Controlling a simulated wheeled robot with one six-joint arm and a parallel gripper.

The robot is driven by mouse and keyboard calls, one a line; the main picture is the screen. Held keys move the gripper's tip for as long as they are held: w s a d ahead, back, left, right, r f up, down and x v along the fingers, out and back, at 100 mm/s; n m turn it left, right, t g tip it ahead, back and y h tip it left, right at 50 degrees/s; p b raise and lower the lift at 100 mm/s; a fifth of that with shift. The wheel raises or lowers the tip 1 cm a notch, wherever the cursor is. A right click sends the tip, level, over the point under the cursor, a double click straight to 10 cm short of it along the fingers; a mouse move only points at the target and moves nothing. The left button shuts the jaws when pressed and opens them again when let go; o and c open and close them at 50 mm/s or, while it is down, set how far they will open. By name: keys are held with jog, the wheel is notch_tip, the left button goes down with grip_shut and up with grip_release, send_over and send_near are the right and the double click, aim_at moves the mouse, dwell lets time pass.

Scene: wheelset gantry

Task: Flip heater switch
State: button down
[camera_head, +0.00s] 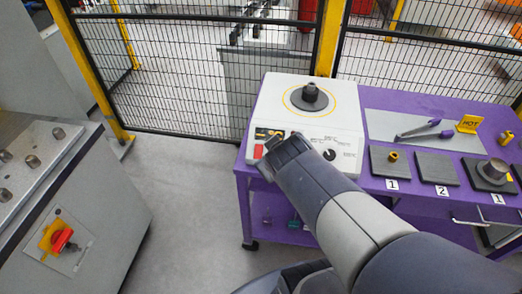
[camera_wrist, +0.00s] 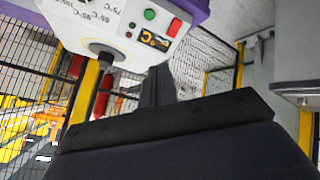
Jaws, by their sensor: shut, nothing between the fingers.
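The white heater (camera_head: 345,112) stands on the purple table, with a round dark plate (camera_head: 308,98) on top. Its front panel has a red switch (camera_head: 258,151), a dark display and a dial (camera_head: 329,154). In the wrist view the panel is at the top, turned over, with the red switch (camera_wrist: 174,27), a green part (camera_wrist: 149,14) and the display (camera_wrist: 155,40). My gripper (camera_head: 273,143) is by the panel's left part, just right of the red switch. In the wrist view its fingers (camera_wrist: 158,72) are together and empty, below the display. Contact with the panel cannot be told.
The purple table (camera_head: 419,203) also carries a grey sheet with tongs (camera_head: 418,130), a yellow HOT sign (camera_head: 468,124) and numbered dark pads (camera_head: 436,167). A mesh fence (camera_head: 150,75) runs behind. A grey cabinet with a red-yellow rotary switch (camera_head: 60,239) stands left, with open floor between.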

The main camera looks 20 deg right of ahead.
jog(key=w+d+f+n+t+b, duration=0.2)
jog(key=w+d+n+t+b, duration=0.3)
jog(key=w, duration=0.3)
notch_tip(320, 180, down, 8)
jog(key=n+g+y+b, duration=0.1)
jog(key=n+y+b, duration=0.3)
jog(key=n+y, duration=0.3)
jog(key=shift+s+d+f+n+g, duration=0.2)
jog(key=shift+s+n+g, duration=0.1)
jog(key=shift+s, duration=0.1)
jog(key=shift+w, duration=0.1)
